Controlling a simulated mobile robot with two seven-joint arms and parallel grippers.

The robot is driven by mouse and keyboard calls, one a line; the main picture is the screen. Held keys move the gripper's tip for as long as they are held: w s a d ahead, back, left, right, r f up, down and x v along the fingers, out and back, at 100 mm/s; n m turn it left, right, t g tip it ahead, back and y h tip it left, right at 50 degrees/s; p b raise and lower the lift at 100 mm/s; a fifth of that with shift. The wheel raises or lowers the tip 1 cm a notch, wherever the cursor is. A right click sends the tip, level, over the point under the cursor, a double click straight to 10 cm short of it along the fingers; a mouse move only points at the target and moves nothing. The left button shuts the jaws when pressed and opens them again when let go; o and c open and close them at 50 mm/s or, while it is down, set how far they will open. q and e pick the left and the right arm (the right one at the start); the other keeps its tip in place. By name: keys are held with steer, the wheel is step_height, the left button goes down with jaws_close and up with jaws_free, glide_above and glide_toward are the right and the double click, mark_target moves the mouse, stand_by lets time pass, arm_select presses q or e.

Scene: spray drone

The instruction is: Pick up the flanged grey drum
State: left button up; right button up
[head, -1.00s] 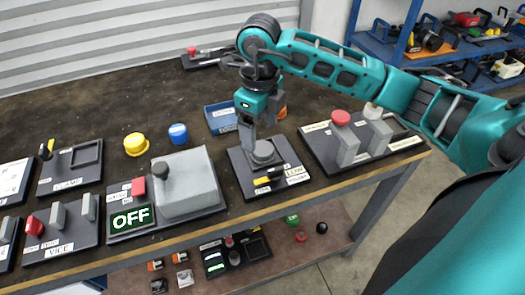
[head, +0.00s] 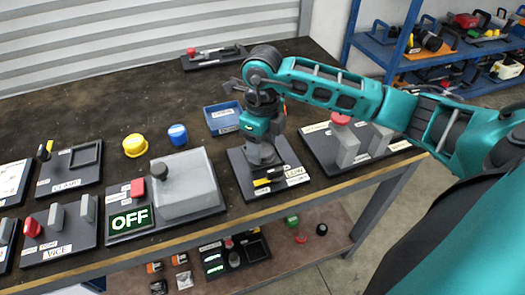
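The flanged grey drum (head: 263,160) sits on a dark base plate (head: 241,171) near the front edge of the bench. My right gripper (head: 262,154) points down right over the drum, with its fingers at the drum's height. The gripper hides most of the drum. I cannot tell whether the fingers touch it or have closed on it. My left gripper is not in view.
Yellow- and black-handled pieces (head: 268,181) lie at the front of the same plate. A grey box with a black knob (head: 185,186) stands to the left, and a plate with grey blocks (head: 347,150) to the right. A blue tray (head: 222,118) lies behind.

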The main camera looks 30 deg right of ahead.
steer(key=c, duration=0.6)
steer(key=shift+o, duration=0.2)
